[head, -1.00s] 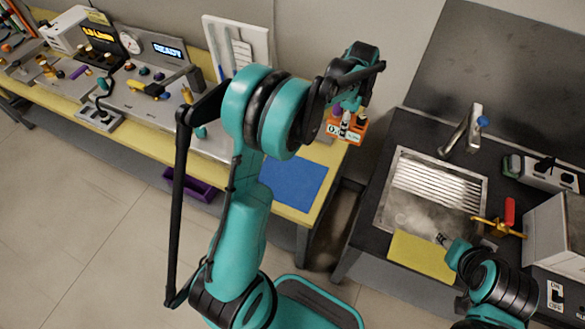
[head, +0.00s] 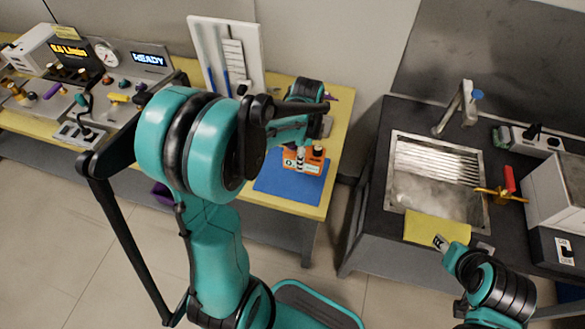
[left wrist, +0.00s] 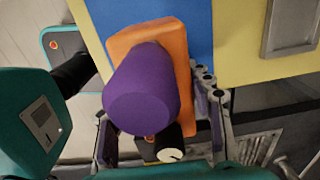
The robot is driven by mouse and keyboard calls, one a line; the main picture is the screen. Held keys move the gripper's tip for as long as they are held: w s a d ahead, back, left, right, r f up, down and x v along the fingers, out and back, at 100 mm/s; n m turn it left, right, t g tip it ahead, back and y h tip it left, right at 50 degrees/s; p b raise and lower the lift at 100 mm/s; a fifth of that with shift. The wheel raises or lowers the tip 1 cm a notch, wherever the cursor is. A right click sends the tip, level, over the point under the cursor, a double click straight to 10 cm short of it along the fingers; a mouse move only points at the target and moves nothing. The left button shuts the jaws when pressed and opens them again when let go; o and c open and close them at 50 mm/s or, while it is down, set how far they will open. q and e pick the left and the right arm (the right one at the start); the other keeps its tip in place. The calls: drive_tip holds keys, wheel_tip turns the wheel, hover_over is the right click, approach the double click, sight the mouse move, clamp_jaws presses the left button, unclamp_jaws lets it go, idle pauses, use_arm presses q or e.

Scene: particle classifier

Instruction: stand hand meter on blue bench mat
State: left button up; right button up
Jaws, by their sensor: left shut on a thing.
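The hand meter (head: 312,165) is an orange box with dark and pale fittings. In the left wrist view its orange body (left wrist: 181,55) shows behind a large purple knob (left wrist: 142,92). My left gripper (head: 303,148) is shut on the hand meter, with a finger on each side. The meter is over the back part of the blue bench mat (head: 285,187), which also shows in the left wrist view (left wrist: 150,18). I cannot tell whether its base touches the mat. My right gripper (head: 441,243) is beside the sink, over the yellow cloth's edge; its jaws are too small to read.
The yellow bench (head: 312,210) carries a white board (head: 228,50) and instrument panels at the left. A gap separates it from the dark sink counter (head: 375,215). The sink (head: 420,180), tap (head: 455,108) and yellow cloth (head: 425,230) are there.

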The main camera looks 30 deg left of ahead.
use_arm(q)
drive_tip(key=a+f, duration=0.2)
drive_tip(key=a, duration=0.1)
drive_tip(key=shift+s+a+b, duration=0.15)
drive_tip(key=shift+s+b, duration=0.25)
drive_tip(key=shift+f+b, duration=0.95)
drive_tip(key=shift+f, duration=1.05)
drive_tip(key=shift+f, duration=0.25)
drive_tip(key=o, duration=1.5)
drive_tip(key=shift+r, duration=0.1)
